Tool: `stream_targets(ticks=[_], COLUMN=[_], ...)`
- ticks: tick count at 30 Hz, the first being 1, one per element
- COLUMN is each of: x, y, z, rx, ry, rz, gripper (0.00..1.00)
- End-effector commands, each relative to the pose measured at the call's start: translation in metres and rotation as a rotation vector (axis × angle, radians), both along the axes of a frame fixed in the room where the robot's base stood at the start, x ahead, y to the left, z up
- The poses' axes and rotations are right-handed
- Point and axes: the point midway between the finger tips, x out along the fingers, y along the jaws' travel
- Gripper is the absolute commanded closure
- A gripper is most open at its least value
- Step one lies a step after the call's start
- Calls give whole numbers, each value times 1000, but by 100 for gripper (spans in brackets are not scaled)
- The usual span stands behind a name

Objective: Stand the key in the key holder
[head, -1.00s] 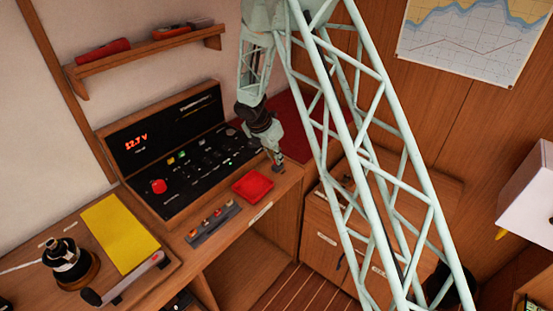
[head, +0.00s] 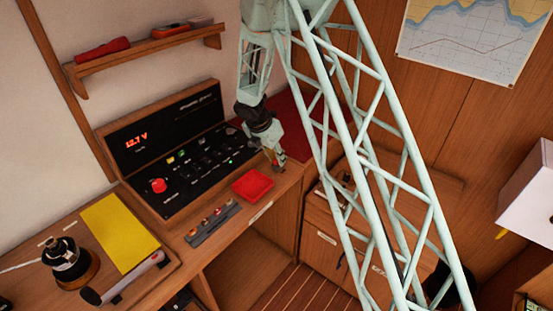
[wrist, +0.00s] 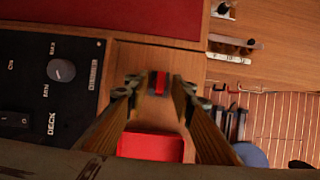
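In the wrist view a small dark block with a red strip (wrist: 159,83) shows between my gripper's fingertips, above or on the wooden counter. The red strip may be the key and the dark part the holder, but they are too small to tell apart. My gripper (head: 277,164) hangs over the counter end, just beyond the red tray. In the wrist view its two fingers lie on either side of the block, apart from each other, with a narrow gap beside it. The counter spot under the gripper is hidden in the head view.
A shallow red tray (head: 253,185) lies close to my gripper. The black instrument panel (head: 195,150) stands behind it to the left. A grey strip with several small knobs (head: 212,223) lies along the counter's front edge. A red mat (wrist: 100,18) lies beyond.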

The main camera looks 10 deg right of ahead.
Motion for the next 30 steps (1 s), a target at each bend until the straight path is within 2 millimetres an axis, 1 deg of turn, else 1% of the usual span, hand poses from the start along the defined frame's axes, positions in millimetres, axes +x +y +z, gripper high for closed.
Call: stream_targets(ticks=[8,30], x=[-3,-22], y=[5,30], z=[14,93], rx=[0,1], ry=[-1,-2], rz=[0,0], gripper=[77,77])
